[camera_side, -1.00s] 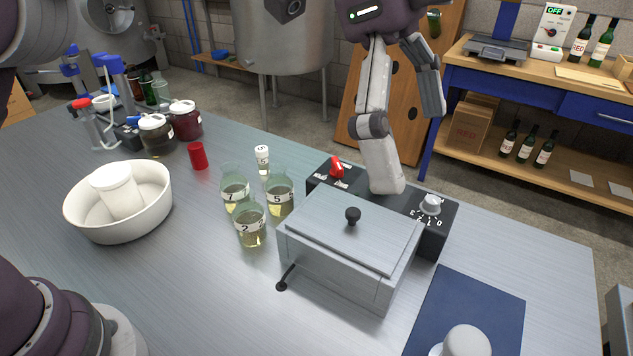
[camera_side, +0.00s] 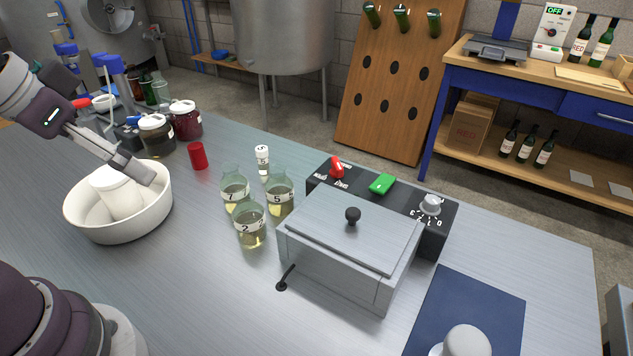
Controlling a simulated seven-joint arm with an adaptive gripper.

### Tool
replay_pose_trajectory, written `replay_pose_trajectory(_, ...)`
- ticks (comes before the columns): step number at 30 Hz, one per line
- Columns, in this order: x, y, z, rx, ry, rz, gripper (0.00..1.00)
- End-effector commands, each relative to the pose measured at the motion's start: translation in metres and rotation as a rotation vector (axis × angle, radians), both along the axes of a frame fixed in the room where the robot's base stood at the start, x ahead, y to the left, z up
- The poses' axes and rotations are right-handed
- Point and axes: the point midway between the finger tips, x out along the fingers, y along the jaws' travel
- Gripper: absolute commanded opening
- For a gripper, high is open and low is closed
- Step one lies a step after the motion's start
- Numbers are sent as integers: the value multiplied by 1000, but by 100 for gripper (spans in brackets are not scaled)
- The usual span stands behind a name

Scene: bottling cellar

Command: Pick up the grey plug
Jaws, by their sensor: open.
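No object is clearly recognisable as the grey plug. A pale grey rounded object (camera_side: 467,341) is cut off by the bottom edge at the right, on the dark blue mat (camera_side: 484,300); I cannot tell whether it is the plug. My gripper (camera_side: 147,171) comes in from the upper left, open, with its fingers over or beside the white bowl (camera_side: 80,219). It holds nothing that I can see. A white cylindrical container (camera_side: 117,193) lies tilted in the bowl, just beside the fingers.
Numbered glass bottles (camera_side: 250,227) and a red cup (camera_side: 198,156) stand right of the bowl. Dark jars (camera_side: 157,137) stand behind the bowl. The front middle table is clear.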

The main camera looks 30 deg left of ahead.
Motion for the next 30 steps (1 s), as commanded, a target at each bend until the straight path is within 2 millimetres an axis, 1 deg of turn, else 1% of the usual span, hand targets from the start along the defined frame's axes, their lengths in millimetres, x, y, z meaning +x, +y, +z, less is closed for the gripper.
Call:
replay_pose_trajectory(1, 0, 0, 0, 0, 0, -1, 84)
replay_pose_trajectory(3, 0, 0, 0, 1, 1, -2, 77)
replay_pose_trajectory(11, 0, 0, 0, 1, 1, -5, 77)
replay_pose_trajectory(14, 10, -9, 4, 12, 3, -63, 77)
replay_pose_trajectory(15, 20, -18, 7, 22, 3, -123, 77)
replay_pose_trajectory(17, 40, -41, 10, 40, 0, -254, 77)
replay_pose_trajectory(18, 54, -64, 12, 50, -6, -360, 77)
replay_pose_trajectory(19, 65, -83, 11, 54, -12, -443, 77)
replay_pose_trajectory(20, 73, -104, 10, 55, -17, -527, 77)
replay_pose_trajectory(21, 82, -132, 5, 54, -23, -634, 77)
replay_pose_trajectory(22, 86, -154, 1, 49, -29, -709, 77)
replay_pose_trajectory(23, 88, -176, -4, 43, -35, -784, 77)
replay_pose_trajectory(24, 89, -204, -11, 31, -43, -874, 77)
replay_pose_trajectory(27, 82, -261, -30, -4, -57, -1048, 77)
replay_pose_trajectory(30, 72, -294, -43, -32, -66, -1148, 77)
